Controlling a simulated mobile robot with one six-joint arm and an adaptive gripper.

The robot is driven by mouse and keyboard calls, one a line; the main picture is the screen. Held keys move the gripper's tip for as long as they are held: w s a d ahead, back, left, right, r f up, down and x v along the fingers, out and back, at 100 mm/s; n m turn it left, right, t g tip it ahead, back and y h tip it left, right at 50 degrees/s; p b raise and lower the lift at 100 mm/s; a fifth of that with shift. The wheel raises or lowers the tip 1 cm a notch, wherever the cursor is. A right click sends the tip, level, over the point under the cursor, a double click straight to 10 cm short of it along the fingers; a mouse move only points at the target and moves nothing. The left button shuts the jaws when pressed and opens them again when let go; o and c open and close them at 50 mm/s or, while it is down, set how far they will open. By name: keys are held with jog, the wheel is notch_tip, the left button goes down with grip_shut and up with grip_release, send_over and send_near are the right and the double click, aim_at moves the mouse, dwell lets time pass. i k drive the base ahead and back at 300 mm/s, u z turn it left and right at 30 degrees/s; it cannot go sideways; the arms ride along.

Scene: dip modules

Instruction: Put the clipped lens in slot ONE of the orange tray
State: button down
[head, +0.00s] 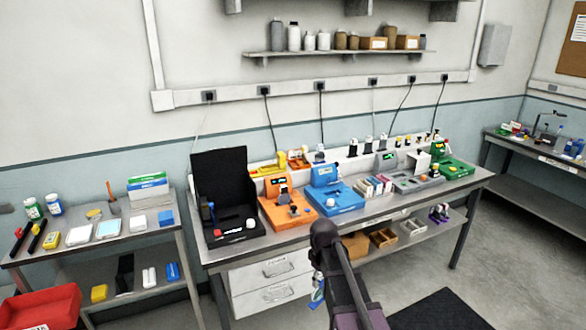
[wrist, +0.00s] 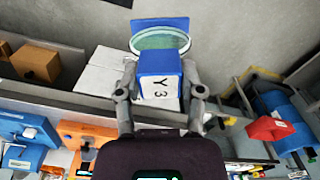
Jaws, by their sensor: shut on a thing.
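My gripper (wrist: 159,78) is shut on the clipped lens (wrist: 158,92), with one finger on each side of its block. In the head view, a small blue and white thing (head: 317,289), probably the clipped lens, hangs beside my arm in front of the bench. The orange tray (head: 273,212) stands on the bench, left of the blue one. Its slot labels are too small to read.
A black open case (head: 222,185) stands left of the orange tray and a blue tray (head: 335,200) right of it. Green equipment (head: 455,168) is at the bench's right end. Drawers and a lower shelf (head: 405,242) lie below. The floor in front is open.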

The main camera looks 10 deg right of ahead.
aim_at(299, 159)
jog(key=z, duration=0.05)
jog(key=i, duration=0.95)
jog(key=u, duration=0.05)
